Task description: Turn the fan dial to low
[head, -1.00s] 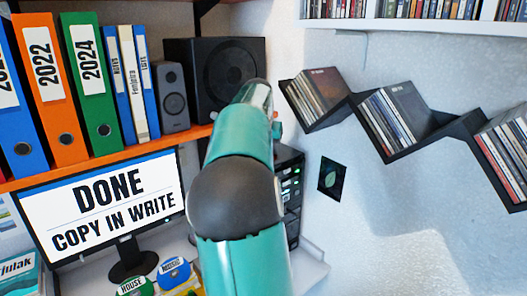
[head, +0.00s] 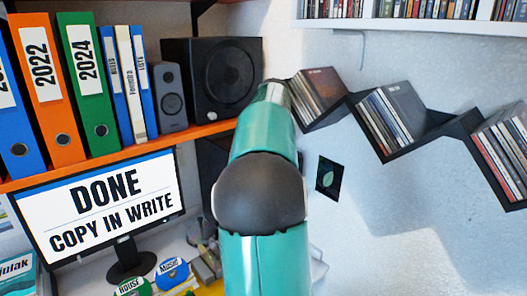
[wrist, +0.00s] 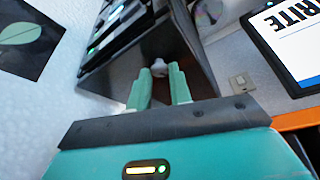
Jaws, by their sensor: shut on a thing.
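In the wrist view, a small pale grey round knob, which I take for the fan dial (wrist: 159,66), sits on the dark face of a black computer case (wrist: 192,50). My gripper (wrist: 158,76) has its two pale green fingers on either side of the knob, closed on it at the tips. Any dial markings are too small to read, so its setting cannot be told. In the head view my teal arm hides the gripper, the dial and most of the case.
Green-lit slots (wrist: 112,32) line the case beside the dial. A monitor (head: 105,210) stands at left under an orange shelf (head: 205,130) with binders and a black speaker (head: 228,75). Black zigzag disc shelves (head: 405,148) hang on the right wall, with a leaf picture (head: 327,178) below.

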